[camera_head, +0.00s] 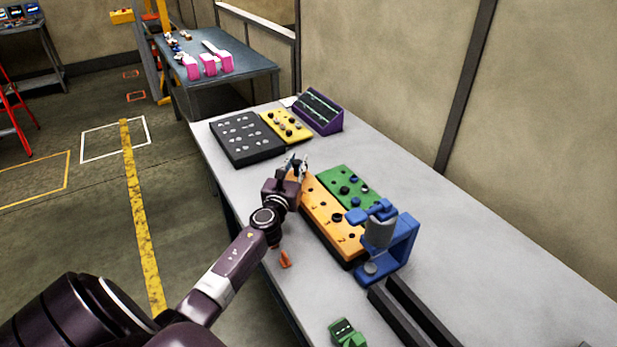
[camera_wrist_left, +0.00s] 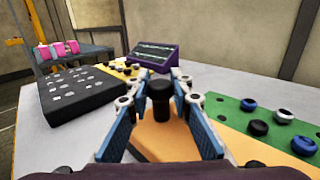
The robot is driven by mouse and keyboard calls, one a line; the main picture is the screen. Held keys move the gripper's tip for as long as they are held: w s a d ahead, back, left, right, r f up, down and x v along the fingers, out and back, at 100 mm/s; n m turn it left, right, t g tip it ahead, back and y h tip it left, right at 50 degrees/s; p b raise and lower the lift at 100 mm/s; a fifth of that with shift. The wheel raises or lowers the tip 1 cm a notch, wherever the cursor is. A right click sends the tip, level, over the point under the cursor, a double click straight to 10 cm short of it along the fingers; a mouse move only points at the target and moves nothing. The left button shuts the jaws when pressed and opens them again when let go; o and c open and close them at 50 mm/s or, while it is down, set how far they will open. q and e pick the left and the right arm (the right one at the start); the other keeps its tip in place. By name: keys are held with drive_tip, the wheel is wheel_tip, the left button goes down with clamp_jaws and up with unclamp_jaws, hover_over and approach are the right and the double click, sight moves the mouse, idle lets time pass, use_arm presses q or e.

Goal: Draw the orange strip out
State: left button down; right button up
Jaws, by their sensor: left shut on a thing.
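The orange strip (camera_head: 327,220) is a long flat board with numbers and dark round spots, lying alongside a green board (camera_head: 350,188) on the grey table. My left gripper (camera_head: 295,165) is at its far end. In the left wrist view, the blue-padded fingers of my left gripper (camera_wrist_left: 158,88) are closed around an upright black knob (camera_wrist_left: 160,97). The orange surface (camera_wrist_left: 165,142) shows just below the knob. The strip's far end is partly hidden by the gripper in the head view. My right gripper is not in view.
A blue clamp-like stand (camera_head: 400,245) is at the strip's near end. A small orange piece (camera_head: 285,258) is near the table's left edge. Beyond the gripper are a black tray (camera_head: 247,138), a yellow board (camera_head: 285,127) and a purple console (camera_head: 320,112). The table right of the green board is clear.

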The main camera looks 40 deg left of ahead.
use_arm(q)
drive_tip(key=shift+w+a, duration=0.2)
drive_tip(key=shift+a, duration=0.35)
drive_tip(key=shift+w+a, duration=0.2)
drive_tip(key=shift+a, duration=0.3)
drive_tip(key=shift+a+r, duration=0.15)
drive_tip(key=shift+r, duration=0.05)
drive_tip(key=c, duration=2)
unclamp_jaws()
drive_tip(key=shift+c, duration=0.2)
drive_tip(key=o, duration=0.4)
drive_tip(key=shift+a+f, duration=0.1)
drive_tip(key=shift+a, duration=0.05)
drive_tip(key=shift+c, duration=0.2)
drive_tip(key=v, duration=1.2)
